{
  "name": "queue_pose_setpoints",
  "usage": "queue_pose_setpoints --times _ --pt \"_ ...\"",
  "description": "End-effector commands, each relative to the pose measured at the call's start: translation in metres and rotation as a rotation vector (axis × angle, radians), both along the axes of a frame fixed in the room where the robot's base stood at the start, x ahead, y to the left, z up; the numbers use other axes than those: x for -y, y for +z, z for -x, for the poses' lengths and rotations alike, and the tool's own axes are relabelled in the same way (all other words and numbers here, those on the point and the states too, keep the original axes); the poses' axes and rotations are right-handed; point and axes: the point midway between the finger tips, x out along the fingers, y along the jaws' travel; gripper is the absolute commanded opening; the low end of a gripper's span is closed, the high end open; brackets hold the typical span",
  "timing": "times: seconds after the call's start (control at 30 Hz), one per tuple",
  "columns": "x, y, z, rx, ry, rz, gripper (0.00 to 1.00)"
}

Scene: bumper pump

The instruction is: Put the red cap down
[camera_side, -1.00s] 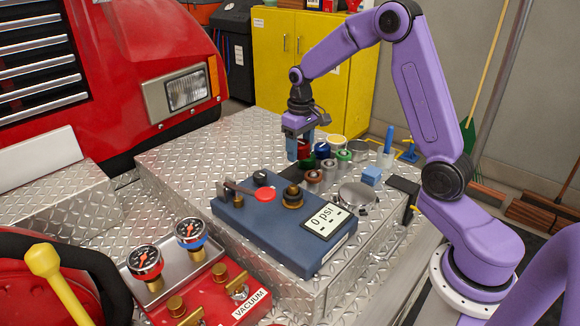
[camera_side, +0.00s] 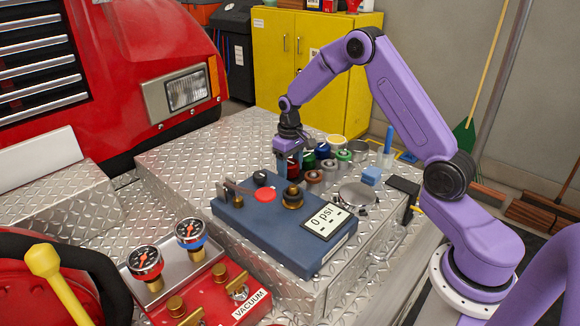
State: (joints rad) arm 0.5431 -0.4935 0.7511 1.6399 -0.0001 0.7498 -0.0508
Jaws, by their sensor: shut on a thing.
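My gripper (camera_side: 289,164) points down over the metal deck, just behind the blue pump box. It is shut on the red cap (camera_side: 294,171), which shows low between and beside the fingers. The fingers hide part of the cap, and I cannot tell whether its underside touches the deck. The cap is at the near left end of the cluster of coloured caps.
The blue pump box (camera_side: 270,233) with a red-tipped lever (camera_side: 265,196) is in front. The diamond-plate deck (camera_side: 205,160) to the left is clear.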

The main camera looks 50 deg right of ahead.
Motion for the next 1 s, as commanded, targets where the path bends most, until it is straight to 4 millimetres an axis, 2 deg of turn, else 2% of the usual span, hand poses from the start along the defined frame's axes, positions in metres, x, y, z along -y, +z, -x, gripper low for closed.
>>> queue_pose_setpoints --times 0.67,0.7,1.0 --pt "0.000 -0.012 0.000 0.000 0.000 0.000 0.23" --pt "0.000 -0.012 0.000 -0.001 0.000 0.000 0.69" --pt "-0.001 -0.013 0.001 -0.004 0.000 -0.001 0.70"
